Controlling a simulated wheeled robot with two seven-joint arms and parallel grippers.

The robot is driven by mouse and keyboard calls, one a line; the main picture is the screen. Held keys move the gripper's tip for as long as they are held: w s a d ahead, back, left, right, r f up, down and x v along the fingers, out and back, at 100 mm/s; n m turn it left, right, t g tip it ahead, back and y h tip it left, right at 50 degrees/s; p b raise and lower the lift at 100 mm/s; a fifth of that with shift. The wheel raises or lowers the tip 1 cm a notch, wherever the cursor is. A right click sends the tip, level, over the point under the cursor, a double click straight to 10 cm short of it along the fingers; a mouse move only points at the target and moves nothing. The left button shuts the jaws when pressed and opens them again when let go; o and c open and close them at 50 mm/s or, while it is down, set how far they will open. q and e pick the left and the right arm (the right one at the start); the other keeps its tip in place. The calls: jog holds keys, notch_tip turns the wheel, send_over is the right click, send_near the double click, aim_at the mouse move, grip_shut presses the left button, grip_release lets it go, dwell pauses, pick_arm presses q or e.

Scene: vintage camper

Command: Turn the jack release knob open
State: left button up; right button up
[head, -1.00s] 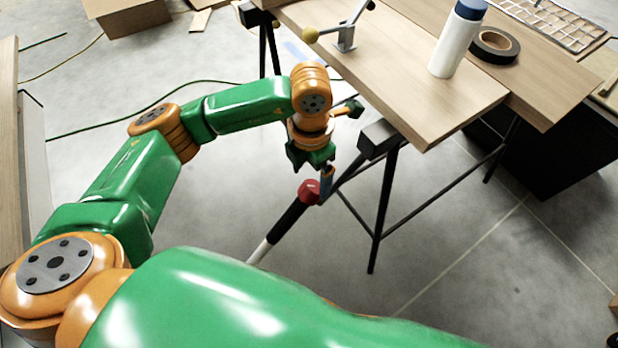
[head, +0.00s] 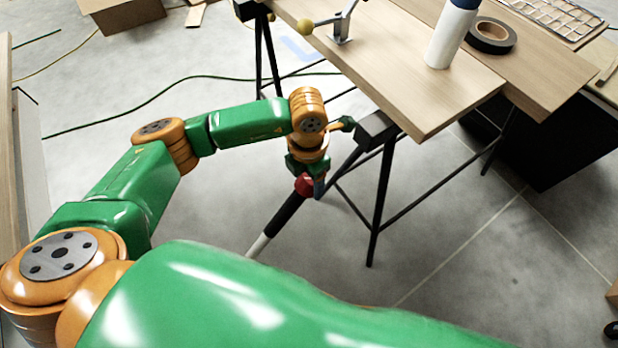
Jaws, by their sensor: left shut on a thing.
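The red knob (head: 303,185) sits at the upper end of a slanted black and white shaft (head: 285,213), below the wooden tabletop. I take it for the jack release knob. My left gripper (head: 308,174) points down from above and is shut on the red knob. The wrist and fingers hide the knob's upper part, and its turned angle cannot be read. My right gripper is out of view.
The wooden tabletop (head: 400,85) on black trestle legs (head: 381,200) stands close to the right of my gripper. It carries a white bottle (head: 450,38) and a tape roll (head: 490,36). Grey floor (head: 210,215) is open around the shaft.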

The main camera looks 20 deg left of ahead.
pick_arm(q)
jog(key=shift+f+m+g+h+b, duration=0.25)
jog(key=shift+m+g+h+b, duration=0.45)
jog(key=shift+b, duration=0.6)
jog(key=m+g+h+b, duration=0.1)
jog(key=m+g+b, duration=0.1)
jog(key=m+b, duration=0.2)
jog(key=shift+w+b, duration=0.15)
jog(key=shift+b, duration=0.3)
jog(key=shift+m+g+h+b, duration=0.3)
jog(key=shift+m+g+b, duration=0.05)
jog(key=shift+m+g, duration=0.05)
jog(key=shift+m+g+b, duration=0.3)
jog(key=shift+m+b, duration=0.1)
jog(key=shift+b, duration=0.05)
jog(key=shift+r+m+g+b, duration=0.15)
jog(key=shift+m+g+b, duration=0.15)
jog(key=shift+m+b, duration=0.2)
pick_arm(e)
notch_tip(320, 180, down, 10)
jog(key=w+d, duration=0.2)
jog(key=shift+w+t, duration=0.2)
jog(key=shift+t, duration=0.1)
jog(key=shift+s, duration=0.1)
pick_arm(q)
jog(key=o, duration=1.4)
jog(key=shift+c, duration=0.2)
